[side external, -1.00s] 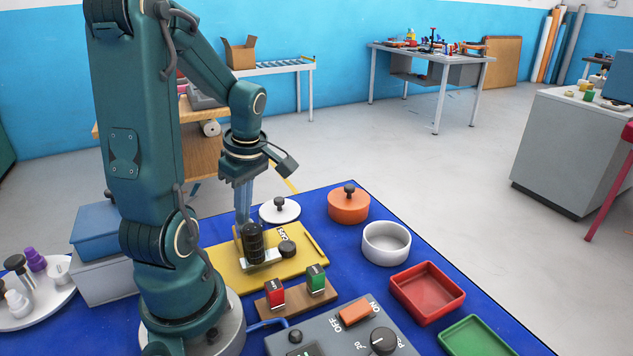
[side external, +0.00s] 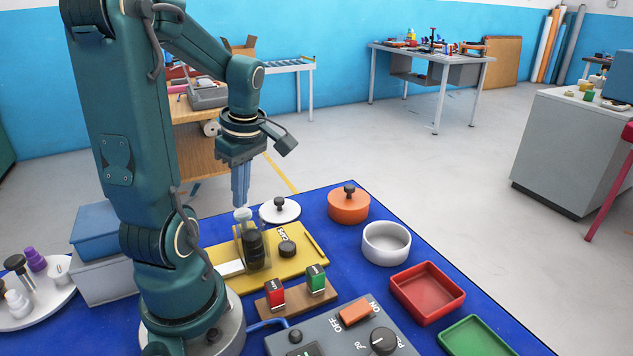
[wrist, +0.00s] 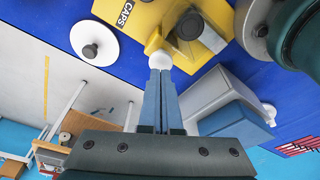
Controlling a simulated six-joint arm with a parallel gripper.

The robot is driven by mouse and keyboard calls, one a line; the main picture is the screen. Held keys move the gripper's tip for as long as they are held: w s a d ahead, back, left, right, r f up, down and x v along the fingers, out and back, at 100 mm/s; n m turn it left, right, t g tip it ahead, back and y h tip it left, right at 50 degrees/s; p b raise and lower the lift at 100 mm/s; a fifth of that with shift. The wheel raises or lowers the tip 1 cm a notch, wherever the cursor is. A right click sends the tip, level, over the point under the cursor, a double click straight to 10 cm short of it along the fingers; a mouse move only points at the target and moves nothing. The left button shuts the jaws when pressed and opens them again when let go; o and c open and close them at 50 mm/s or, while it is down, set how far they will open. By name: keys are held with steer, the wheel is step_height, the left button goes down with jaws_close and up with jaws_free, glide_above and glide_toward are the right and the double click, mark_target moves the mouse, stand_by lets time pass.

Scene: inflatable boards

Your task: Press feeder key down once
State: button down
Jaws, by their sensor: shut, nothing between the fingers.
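The feeder is a yellow base (side external: 290,265) marked CAPS, with a black upright part (side external: 254,243) on it. A white round knob, seemingly the feeder key (side external: 242,214), stands high at its back; it also shows in the wrist view (wrist: 161,59). A pale strip (side external: 231,268) shows at the left of the base. My gripper (side external: 241,203) is shut and empty, pointing straight down, with its fingertips right over the knob. In the wrist view my fingertips (wrist: 159,71) meet the knob's edge; I cannot tell whether they touch it.
A black knob (side external: 287,248) sits on the base. In front are a red block (side external: 275,294) and a green block (side external: 316,278) on a brown stand, and a grey control box (side external: 345,335). Behind are a white lid (side external: 279,208) and an orange pot (side external: 348,207).

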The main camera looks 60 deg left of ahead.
mark_target(243, 212)
steer(key=shift+s+a+v, duration=0.1)
steer(key=shift+a+v, duration=0.05)
steer(key=shift+v, duration=0.75)
steer(key=shift+s+a+v, duration=0.1)
steer(key=shift+a+v, duration=0.05)
steer(key=shift+v, duration=0.7)
steer(key=shift+s+a+v, duration=0.1)
steer(key=shift+a+v, duration=0.05)
steer(key=shift+v, duration=0.75)
steer(key=shift+w+d+r, duration=0.1)
steer(key=w+d+m+t+h, duration=0.2)
steer(key=d+m+t, duration=0.4)
steer(key=d+m, duration=1.3)
steer(key=w+m, duration=0.1)
steer(key=m, duration=0.4)
steer(key=shift+d+t, duration=0.25)
steer(key=shift+t, duration=0.15)
